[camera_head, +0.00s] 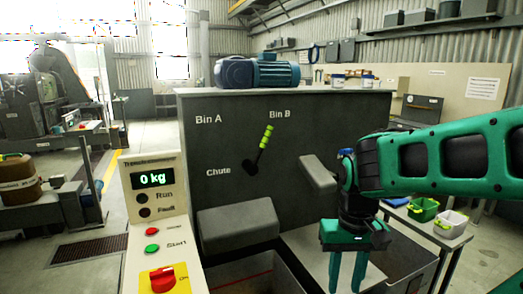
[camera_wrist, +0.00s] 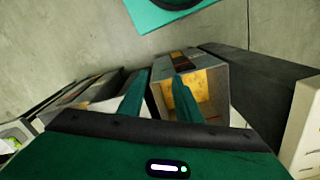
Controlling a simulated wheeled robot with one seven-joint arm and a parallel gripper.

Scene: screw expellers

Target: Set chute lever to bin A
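The chute lever (camera_head: 262,146) has a black base and a yellow-green grip. It sits on the dark front panel (camera_head: 330,130), tilted up and to the right, toward the "Bin B" label (camera_head: 279,114). The "Bin A" label (camera_head: 208,119) is up and left of it. The "Chute" label (camera_head: 218,171) is to its left. My green gripper (camera_head: 347,284) hangs pointing down, right of and below the lever, clear of it. Its two fingers are apart with nothing between them. In the wrist view my gripper (camera_wrist: 158,88) also shows spread fingers; the lever is not visible there.
A control post with a "0 kg" display (camera_head: 153,180) and a red switch (camera_head: 163,279) stands left of the panel. A grey chute spout (camera_head: 238,218) juts out below the lever, and another (camera_head: 318,172) is beside my arm. A blue motor (camera_head: 258,72) is on top.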

